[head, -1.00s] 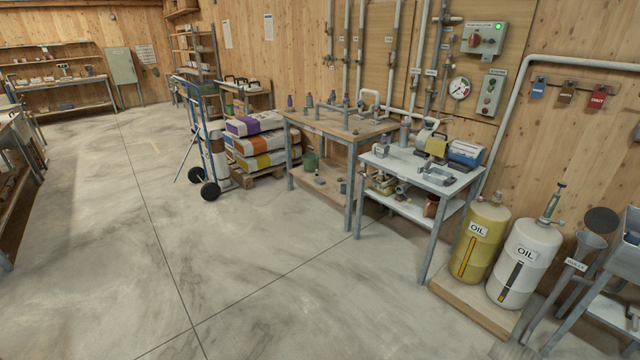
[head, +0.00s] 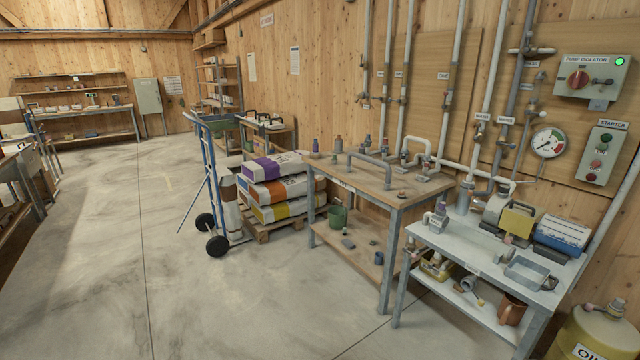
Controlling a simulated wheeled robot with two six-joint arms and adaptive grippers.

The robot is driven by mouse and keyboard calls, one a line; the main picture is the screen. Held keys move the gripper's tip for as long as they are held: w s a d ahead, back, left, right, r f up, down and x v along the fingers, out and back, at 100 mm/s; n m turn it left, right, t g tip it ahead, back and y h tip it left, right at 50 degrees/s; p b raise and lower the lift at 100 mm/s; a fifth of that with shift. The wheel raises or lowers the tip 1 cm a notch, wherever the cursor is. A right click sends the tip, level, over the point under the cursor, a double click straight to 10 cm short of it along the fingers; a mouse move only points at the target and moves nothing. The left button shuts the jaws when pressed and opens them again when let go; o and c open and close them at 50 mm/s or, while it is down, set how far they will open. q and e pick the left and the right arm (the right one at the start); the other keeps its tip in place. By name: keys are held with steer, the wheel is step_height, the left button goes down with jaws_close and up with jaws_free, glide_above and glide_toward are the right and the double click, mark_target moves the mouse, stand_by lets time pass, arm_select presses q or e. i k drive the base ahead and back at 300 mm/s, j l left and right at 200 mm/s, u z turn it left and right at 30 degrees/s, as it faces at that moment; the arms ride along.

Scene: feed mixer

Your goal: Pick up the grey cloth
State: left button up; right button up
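I cannot make out a grey cloth for certain in the head view. Many small items on the benches and shelves are too small to tell apart. Neither of my grippers is in view.
A white metal table (head: 456,246) with a grey tray (head: 527,271) stands at right, beside a wooden workbench (head: 368,184). Stacked sacks (head: 277,193) and a blue hand truck (head: 212,190) stand left of it. A yellow oil drum (head: 592,333) is at lower right. The concrete floor (head: 220,300) is clear.

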mark_target(350, 245)
steer(key=i+j, duration=0.1)
steer(key=i, duration=3.15)
steer(key=i+z, duration=0.25)
steer(key=i, duration=0.25)
steer(key=i+j+z, duration=0.3)
steer(key=i, duration=0.15)
steer(key=i+j+z, duration=0.25)
steer(key=i, duration=0.25)
steer(key=l, duration=0.1)
